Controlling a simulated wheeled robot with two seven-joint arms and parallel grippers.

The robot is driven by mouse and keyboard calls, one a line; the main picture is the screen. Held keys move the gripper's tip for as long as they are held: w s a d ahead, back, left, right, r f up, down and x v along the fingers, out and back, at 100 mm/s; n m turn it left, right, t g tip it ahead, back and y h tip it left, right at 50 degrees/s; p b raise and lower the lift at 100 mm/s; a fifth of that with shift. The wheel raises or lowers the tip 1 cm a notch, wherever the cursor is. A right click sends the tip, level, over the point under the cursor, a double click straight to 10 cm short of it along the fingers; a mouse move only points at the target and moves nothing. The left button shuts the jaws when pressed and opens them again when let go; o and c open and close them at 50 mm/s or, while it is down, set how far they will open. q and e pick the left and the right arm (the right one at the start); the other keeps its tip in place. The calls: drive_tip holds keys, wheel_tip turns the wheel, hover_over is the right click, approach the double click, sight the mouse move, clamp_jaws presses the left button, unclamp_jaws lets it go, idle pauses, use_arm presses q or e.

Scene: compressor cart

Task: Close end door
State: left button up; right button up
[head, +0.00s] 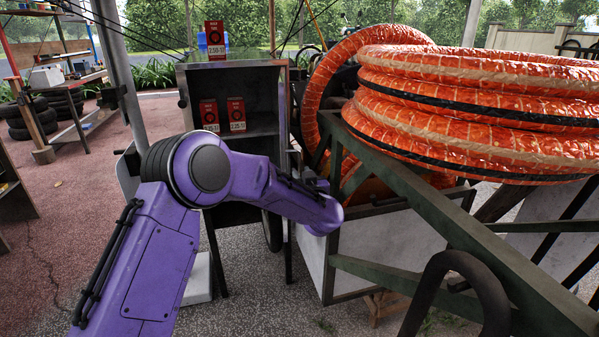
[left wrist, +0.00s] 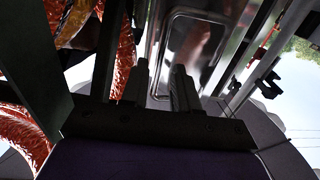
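My left arm reaches from the lower left of the head view toward the gap between the metal cabinet and the cart (head: 385,248). Its wrist end hides most of my left gripper there. In the left wrist view the two dark fingers of my left gripper (left wrist: 157,88) stand apart with a gap between them, and I see nothing held. Beyond them is a shiny metal panel (left wrist: 190,48) with a raised rounded outline. I cannot tell whether this panel is the end door, or how far the door stands open. My right gripper is out of view.
Thick orange hose coils (head: 470,105) lie on the cart, behind a dark green diagonal rail (head: 440,205). A metal cabinet (head: 235,78) with red boxes (head: 237,113) stands behind my left arm. Open paving lies at the left.

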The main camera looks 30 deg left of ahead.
sight(299, 170)
use_arm(q)
drive_tip(key=x, duration=0.4)
drive_tip(key=shift+f, duration=0.15)
